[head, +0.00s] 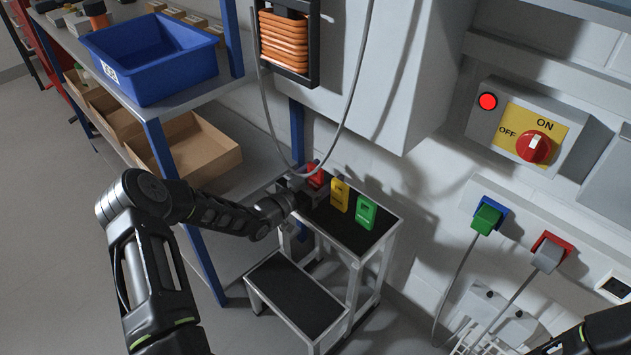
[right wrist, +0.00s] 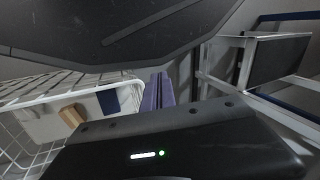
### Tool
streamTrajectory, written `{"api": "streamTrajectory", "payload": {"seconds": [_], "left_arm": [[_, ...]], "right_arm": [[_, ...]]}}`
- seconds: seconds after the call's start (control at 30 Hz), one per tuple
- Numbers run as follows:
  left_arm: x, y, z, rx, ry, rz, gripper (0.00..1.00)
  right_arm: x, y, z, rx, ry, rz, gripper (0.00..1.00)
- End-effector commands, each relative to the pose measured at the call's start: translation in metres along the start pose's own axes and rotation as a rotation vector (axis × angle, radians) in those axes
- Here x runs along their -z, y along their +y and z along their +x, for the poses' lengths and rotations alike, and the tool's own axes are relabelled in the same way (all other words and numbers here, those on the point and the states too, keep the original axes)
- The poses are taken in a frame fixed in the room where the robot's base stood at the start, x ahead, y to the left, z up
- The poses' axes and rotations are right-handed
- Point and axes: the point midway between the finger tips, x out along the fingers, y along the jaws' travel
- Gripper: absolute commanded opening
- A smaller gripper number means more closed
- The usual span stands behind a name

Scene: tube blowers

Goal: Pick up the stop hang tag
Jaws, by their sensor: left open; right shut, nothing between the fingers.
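A red tag (head: 316,178), the one that fits a stop tag, stands at the back left of the black-topped step stand (head: 345,228). A yellow tag (head: 339,195) and a green tag (head: 366,212) stand in a row to its right. Their lettering is too small to read. My left gripper (head: 308,192) is open at the red tag and hides its lower part. I cannot tell whether the fingers touch it.
A blue bin (head: 150,85) sits on the shelf at left, above cardboard boxes (head: 190,145). A grey cable loops down close above the tags. A switch box (head: 525,130) and plugs are on the right wall. A white wire basket (right wrist: 40,125) is near my right gripper.

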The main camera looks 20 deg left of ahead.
Motion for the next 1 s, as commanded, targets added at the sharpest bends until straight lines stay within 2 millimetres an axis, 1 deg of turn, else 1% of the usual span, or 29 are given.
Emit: {"api": "streamTrajectory", "payload": {"seconds": [0.53,1.0], "left_arm": [[0.0001,-0.0002,-0.0005,0.000,0.000,0.000,0.70],[0.0001,-0.0002,-0.0006,0.000,-0.001,-0.001,0.32]], "right_arm": [[0.0000,-0.0003,-0.0004,0.000,0.000,0.000,0.00],[-0.0001,-0.0003,-0.0004,0.000,0.000,0.000,0.00]]}}
